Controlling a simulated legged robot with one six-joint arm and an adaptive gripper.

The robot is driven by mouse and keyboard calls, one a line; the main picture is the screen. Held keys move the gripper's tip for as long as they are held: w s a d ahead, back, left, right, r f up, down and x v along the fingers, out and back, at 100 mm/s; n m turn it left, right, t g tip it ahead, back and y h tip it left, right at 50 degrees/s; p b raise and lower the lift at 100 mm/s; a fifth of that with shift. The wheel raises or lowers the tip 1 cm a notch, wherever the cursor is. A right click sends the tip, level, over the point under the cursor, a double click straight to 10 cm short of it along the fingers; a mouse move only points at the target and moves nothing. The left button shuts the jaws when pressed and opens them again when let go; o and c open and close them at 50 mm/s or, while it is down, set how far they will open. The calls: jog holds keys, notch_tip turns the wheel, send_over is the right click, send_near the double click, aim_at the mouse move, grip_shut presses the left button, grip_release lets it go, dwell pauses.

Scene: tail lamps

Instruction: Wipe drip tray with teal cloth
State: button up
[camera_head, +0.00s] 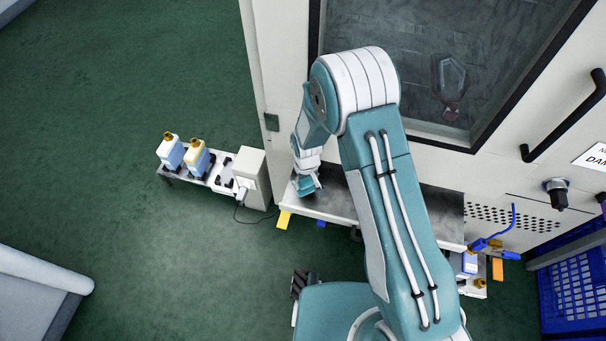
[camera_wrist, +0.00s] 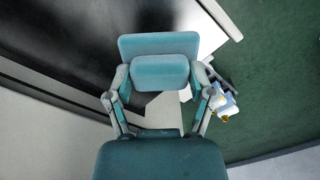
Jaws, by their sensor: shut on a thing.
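The teal cloth (camera_wrist: 157,46) looks like a thick folded pad in the wrist view. My gripper (camera_wrist: 162,75) is shut on it, with one finger at each side. In the head view my gripper (camera_head: 304,174) is low at the left end of the drip tray (camera_head: 338,192), with the teal cloth (camera_head: 306,187) under it. The drip tray is a dark, flat shelf with a pale front edge below the cabinet door. My arm hides its middle. The cloth is at or just above the dark surface; contact is unclear.
Two bottles with yellowish caps (camera_head: 171,150) and a white box (camera_head: 251,176) stand on a low rack at the left. The cabinet window (camera_head: 440,70) rises behind the tray. A blue crate (camera_head: 577,285) is at the lower right. Green floor lies open at the left.

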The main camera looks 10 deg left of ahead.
jog(key=shift+d+r, duration=0.15)
jog(key=shift+r, duration=0.75)
jog(key=shift+a+r, duration=0.2)
jog(key=shift+r, duration=0.4)
jog(key=shift+a+r, duration=0.2)
jog(key=shift+r, duration=0.4)
jog(key=shift+d+r, duration=0.1)
jog(key=shift+d, duration=0.1)
